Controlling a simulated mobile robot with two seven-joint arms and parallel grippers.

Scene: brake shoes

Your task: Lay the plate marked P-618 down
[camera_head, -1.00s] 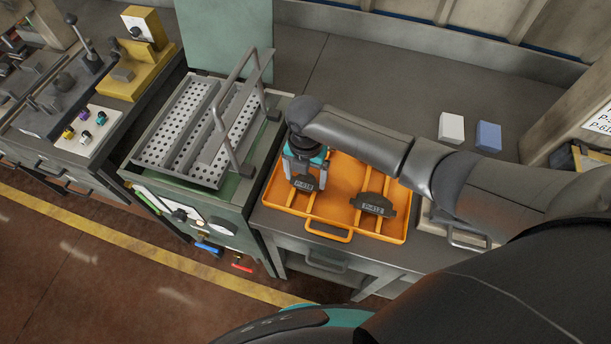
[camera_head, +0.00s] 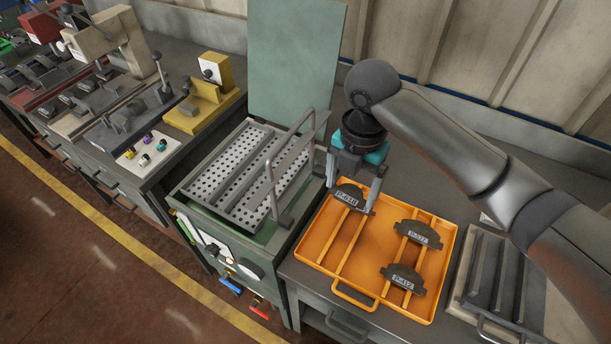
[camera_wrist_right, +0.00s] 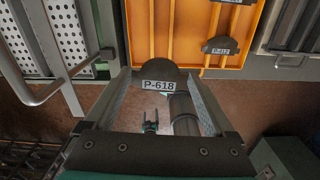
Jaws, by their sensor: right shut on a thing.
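The dark plate marked P-618 (camera_head: 349,197) is in my right gripper (camera_head: 353,186), whose two fingers are shut on it from its sides. In the head view it appears over the left part of the orange tray (camera_head: 320,254). In the right wrist view the plate (camera_wrist_right: 158,75) sits between the fingers with its white label facing the camera, and floor shows beyond it. It looks raised above the tray. Two similar dark plates lie in the tray: one marked P-412 (camera_head: 403,278) at the front and one (camera_head: 419,235) behind it.
Left of the tray stands a green machine with a perforated grey basket (camera_head: 235,177), an upright handle (camera_head: 289,160) and a raised lid (camera_head: 296,65). A grey ribbed tray (camera_head: 492,283) lies to the right. A yellow fixture (camera_head: 205,106) stands further left.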

